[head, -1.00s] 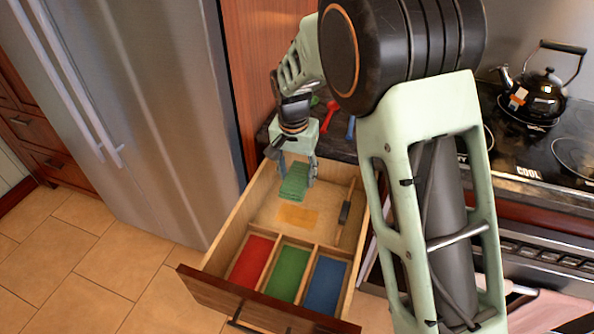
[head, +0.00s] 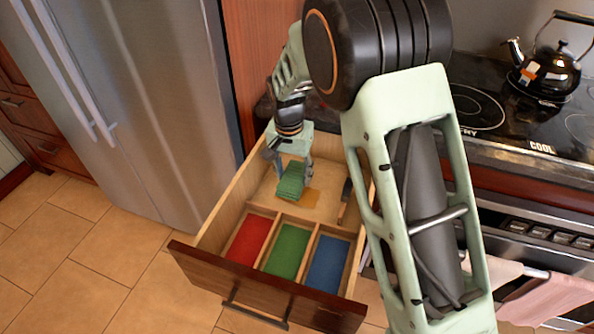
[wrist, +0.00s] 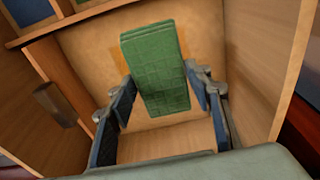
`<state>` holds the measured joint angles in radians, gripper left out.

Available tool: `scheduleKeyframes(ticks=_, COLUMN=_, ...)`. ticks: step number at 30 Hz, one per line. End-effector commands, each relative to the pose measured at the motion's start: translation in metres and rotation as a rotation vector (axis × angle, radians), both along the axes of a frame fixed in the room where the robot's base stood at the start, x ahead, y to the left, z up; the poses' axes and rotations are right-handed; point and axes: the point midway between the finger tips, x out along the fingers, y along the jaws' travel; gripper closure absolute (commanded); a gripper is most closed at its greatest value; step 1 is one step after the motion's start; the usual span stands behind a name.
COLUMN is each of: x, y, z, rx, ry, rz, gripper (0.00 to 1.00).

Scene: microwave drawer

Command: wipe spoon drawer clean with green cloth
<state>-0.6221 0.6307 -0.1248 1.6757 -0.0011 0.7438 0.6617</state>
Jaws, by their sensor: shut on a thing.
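The open wooden drawer (head: 222,215) has a yellowish patch (head: 313,199) on the floor of its rear compartment. My gripper (head: 291,174) points down into that compartment and is shut on the folded green cloth (head: 289,187). The cloth hangs between the fingers, over or beside the patch, and hides part of it. In the wrist view the cloth (wrist: 155,70) sits between both fingers, with the patch (wrist: 204,49) showing around its sides. I cannot tell whether the cloth presses on the drawer floor. No spoon is visible in the drawer.
Red (head: 250,240), green (head: 287,251) and blue (head: 328,264) lined compartments fill the drawer's front. A dark block-like item (head: 346,190) is at its right side. The fridge (head: 150,110) stands left, the stove with a kettle (head: 546,73) right.

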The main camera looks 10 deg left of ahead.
Motion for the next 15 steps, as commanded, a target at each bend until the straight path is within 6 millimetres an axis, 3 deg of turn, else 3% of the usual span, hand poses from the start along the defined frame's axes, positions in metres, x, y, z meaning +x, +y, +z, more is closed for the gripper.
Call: scheduleKeyframes(ticks=15, x=0.004, y=0.03, z=-0.032, rx=0.0, ry=-0.001, rz=0.001, gripper=0.73)
